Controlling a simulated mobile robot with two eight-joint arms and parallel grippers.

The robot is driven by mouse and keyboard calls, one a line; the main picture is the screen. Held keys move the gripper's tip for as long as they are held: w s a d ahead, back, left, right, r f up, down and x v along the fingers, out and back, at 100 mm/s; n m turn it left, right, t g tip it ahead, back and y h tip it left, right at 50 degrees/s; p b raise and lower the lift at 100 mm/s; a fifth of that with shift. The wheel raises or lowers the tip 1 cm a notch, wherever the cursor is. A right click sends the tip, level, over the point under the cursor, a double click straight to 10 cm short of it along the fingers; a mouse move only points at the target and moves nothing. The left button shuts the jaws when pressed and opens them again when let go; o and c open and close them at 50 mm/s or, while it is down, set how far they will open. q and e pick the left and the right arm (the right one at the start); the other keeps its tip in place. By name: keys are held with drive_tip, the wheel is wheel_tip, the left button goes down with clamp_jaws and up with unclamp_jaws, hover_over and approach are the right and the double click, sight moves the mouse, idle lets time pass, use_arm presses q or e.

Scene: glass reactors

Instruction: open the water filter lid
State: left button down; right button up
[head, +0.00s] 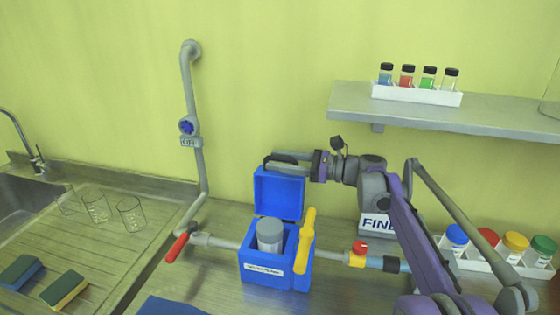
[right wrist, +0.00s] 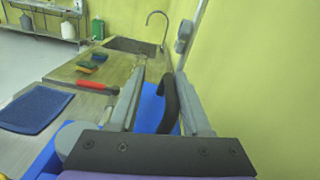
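The water filter is a blue box (head: 253,264) with a white label on the counter in the head view. A grey cylinder (head: 270,232) shows inside its open top. Its blue lid (head: 279,195) stands raised, about upright, at the back of the box. The lid has a black handle (head: 281,160), which also shows in the right wrist view (right wrist: 170,100). My right gripper (head: 285,157) is at the handle. In the right wrist view its two fingers (right wrist: 160,98) are apart, one on each side of the handle, with gaps visible. My left gripper is out of view.
A yellow lever (head: 307,238) stands at the box's right side. Pipes with a red-handled valve (head: 177,247) and a red knob (head: 360,247) flank it. A shelf (head: 480,112) with vials hangs above right. Glass beakers (head: 97,207) and sponges (head: 65,289) are left.

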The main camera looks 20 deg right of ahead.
drive_tip(key=v, duration=1)
drive_tip(key=shift+s+d, duration=0.25)
drive_tip(key=shift+d, duration=0.05)
